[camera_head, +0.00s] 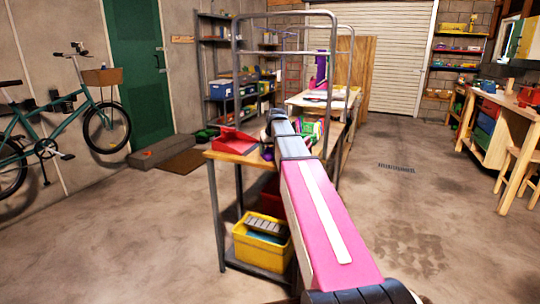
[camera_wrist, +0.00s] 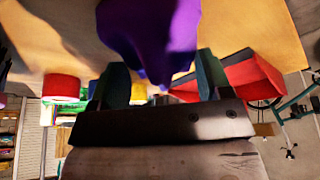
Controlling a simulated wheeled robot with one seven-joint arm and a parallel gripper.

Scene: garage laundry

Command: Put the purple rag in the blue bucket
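The purple rag (camera_wrist: 155,30) hangs large and close at the top middle of the wrist view, its lower end reaching between my fingers. My gripper (camera_wrist: 160,66) has its two dark green fingers well apart, with a gap at the sides of the cloth; I cannot tell whether they touch it. In the head view my pink arm reaches over the near worktable (camera_head: 226,157) and hides the gripper end. A small purple patch (camera_head: 267,152) shows beside the arm there. I cannot pick out a blue bucket for certain.
A red box (camera_head: 235,140) lies on the table's left end. A yellow crate (camera_head: 262,245) stands on the lower shelf. Tall grey rails (camera_head: 238,75) rise above the table. A blue case (camera_head: 222,90) is on the back shelving. The floor to the right is clear.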

